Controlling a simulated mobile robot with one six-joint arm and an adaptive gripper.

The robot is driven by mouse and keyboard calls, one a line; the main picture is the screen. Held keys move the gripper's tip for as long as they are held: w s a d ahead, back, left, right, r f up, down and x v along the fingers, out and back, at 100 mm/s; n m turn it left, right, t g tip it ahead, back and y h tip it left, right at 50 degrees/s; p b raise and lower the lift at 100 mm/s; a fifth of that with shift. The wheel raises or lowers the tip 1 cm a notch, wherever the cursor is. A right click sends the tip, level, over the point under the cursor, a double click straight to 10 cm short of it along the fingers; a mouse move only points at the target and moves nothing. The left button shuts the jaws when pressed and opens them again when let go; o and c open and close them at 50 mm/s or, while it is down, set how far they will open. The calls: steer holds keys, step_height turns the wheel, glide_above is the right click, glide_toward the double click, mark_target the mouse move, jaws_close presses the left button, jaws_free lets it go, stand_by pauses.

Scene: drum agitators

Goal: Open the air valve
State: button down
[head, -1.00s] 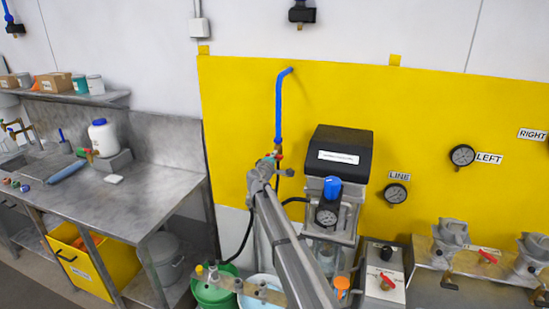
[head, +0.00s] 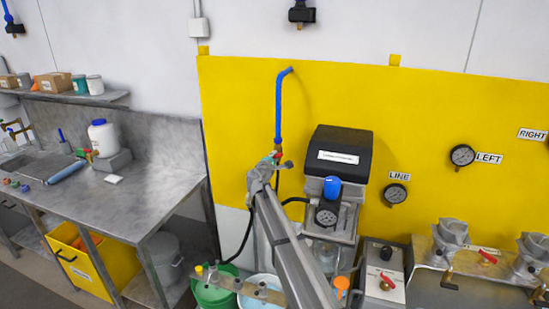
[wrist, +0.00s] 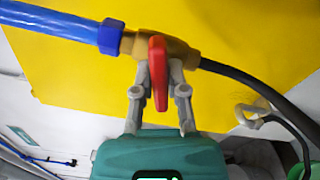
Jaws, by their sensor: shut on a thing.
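The air valve is a brass body (wrist: 178,52) between the blue pipe (wrist: 60,24) and a black hose (wrist: 245,78) in the wrist view. Its red lever (wrist: 158,65) lies across the line of the pipe in that picture. My gripper (wrist: 160,84) is shut on the red lever, one grey finger on each side. In the head view the blue pipe (head: 278,110) runs down the yellow panel to the valve. My gripper (head: 277,158) is there at its lower end, small and partly hidden by my arm, so the lever's angle is unclear.
A grey machine with a black top (head: 338,150), a blue knob (head: 332,187) and a gauge stands close right of my arm. A green bucket (head: 213,292) is below. A steel bench (head: 120,205) is at left. Wall gauges (head: 395,194) are at right.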

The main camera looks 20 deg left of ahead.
steer(key=n, duration=1.3)
steer(key=shift+n, duration=0.3)
stand_by(0.3)
steer(key=c, duration=0.7)
jaws_free()
steer(key=shift+o, duration=0.2)
steer(key=shift+s, duration=0.1)
steer(key=s, duration=1.2)
steer(key=shift+w+a, duration=0.1)
